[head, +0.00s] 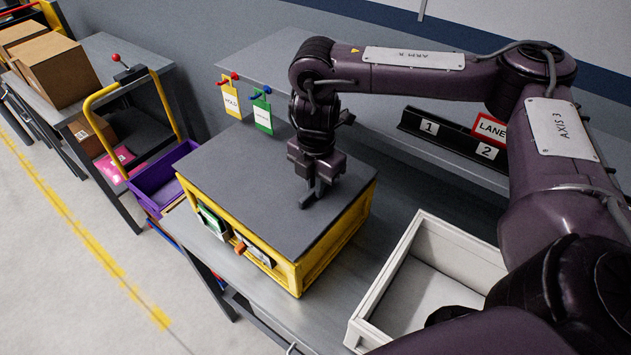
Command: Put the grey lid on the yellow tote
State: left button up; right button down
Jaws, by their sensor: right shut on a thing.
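The yellow tote (325,258) stands on the grey bench in the middle of the head view. The flat grey lid (255,175) lies over the tote's top, covering its opening, with yellow rim showing along the edges. I cannot tell whether it is fully seated. My right gripper (312,192) comes down from above near the lid's right part and is shut on a small dark grip on the lid. The tote's inside is hidden by the lid. My left gripper is not in view.
An open white tray (432,272) stands right of the tote, and a purple bin (163,180) to its left. Yellow and green tags (262,117) hang from the shelf behind. A numbered rail (450,138) sits at back right. Cardboard boxes (55,70) are far left.

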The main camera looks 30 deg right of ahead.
jog(key=shift+r+p, duration=0.1)
jog(key=shift+p, duration=0.2)
dwell(0.4)
jog(key=shift+f, duration=0.45)
jog(key=shift+p, duration=1.6)
dwell(3.2)
jog(key=shift+f, duration=0.55)
dwell(0.7)
jog(key=c, duration=1.4)
grip_release()
